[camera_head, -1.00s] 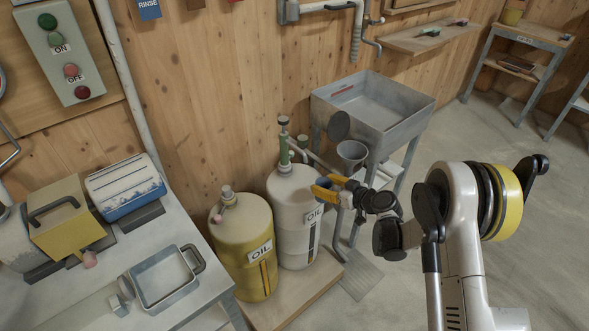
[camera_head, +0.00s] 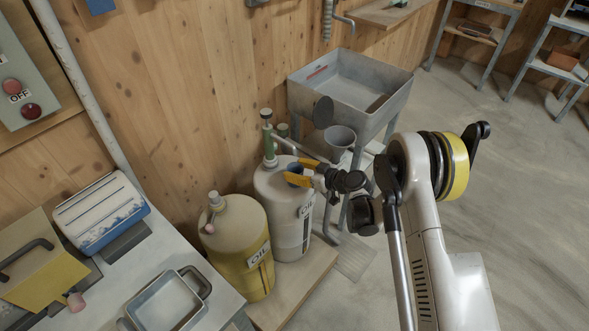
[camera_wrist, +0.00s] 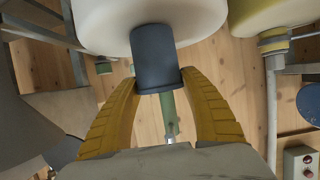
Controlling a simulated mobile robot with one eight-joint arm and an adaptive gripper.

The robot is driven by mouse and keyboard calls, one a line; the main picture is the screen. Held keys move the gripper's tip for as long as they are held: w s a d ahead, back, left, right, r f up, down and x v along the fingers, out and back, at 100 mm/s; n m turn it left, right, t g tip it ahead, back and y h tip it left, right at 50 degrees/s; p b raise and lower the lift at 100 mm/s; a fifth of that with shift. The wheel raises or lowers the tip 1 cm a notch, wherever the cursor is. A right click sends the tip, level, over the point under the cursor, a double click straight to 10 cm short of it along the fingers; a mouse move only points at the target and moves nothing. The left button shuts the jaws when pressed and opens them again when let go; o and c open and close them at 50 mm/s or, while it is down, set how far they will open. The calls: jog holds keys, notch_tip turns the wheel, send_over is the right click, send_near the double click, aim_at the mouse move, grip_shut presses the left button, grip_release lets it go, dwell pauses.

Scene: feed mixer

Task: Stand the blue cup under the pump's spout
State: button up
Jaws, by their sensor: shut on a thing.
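My gripper (camera_wrist: 158,88) is shut on the blue cup (camera_wrist: 155,55), with a yellow finger on each side of it. In the head view the blue cup (camera_head: 294,179) is held in front of the white oil drum's shoulder, partly hidden by the fingers. The pump (camera_head: 269,140), a green tube with a dark top, stands on the white oil drum (camera_head: 291,232). Its grey spout (camera_head: 287,147) reaches right and down to behind my gripper (camera_head: 304,172). The spout's end is hidden, so I cannot tell whether the cup is under it.
A yellow oil drum (camera_head: 236,248) stands left of the white one, both on a wooden platform (camera_head: 292,284). A grey bucket (camera_head: 338,139) and a metal sink (camera_head: 345,85) are behind my gripper. A bench with a grey tray (camera_head: 166,303) is at left.

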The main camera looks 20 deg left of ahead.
jog(key=o, duration=0.9)
jog(key=shift+f, duration=0.15)
jog(key=shift+a, duration=0.1)
